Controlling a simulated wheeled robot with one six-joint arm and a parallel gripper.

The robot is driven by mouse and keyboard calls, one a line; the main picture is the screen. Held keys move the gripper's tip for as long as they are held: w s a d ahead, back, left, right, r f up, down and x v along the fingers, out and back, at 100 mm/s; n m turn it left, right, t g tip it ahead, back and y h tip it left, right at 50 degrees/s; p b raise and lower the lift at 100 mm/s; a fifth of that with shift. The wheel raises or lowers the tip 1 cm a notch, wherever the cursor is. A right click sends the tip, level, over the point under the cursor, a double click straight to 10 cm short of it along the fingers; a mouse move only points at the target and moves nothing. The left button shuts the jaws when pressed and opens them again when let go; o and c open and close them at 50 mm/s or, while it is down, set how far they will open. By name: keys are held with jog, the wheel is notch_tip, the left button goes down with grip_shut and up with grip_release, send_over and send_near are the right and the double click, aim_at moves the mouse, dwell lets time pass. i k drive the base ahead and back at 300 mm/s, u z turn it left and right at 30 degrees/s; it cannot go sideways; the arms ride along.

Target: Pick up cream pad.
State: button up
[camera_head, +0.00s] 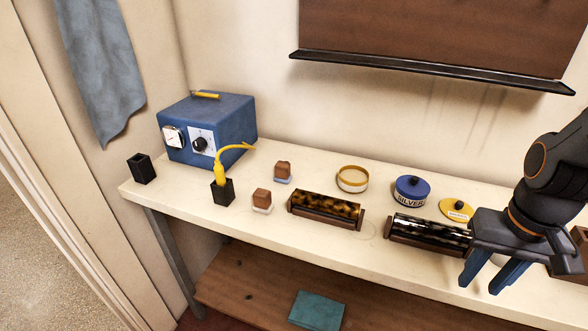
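I cannot tell for sure which thing is the cream pad. Two small brown blocks with pale undersides stand on the white bench: a nearer block (262,198) and a farther block (283,170). My gripper (479,287) is at the right, over the bench's front edge, well to the right of both blocks.
A lower shelf holds a teal box (316,310).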

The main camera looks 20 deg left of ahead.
aim_at(263, 204)
jog(key=u, duration=1.55)
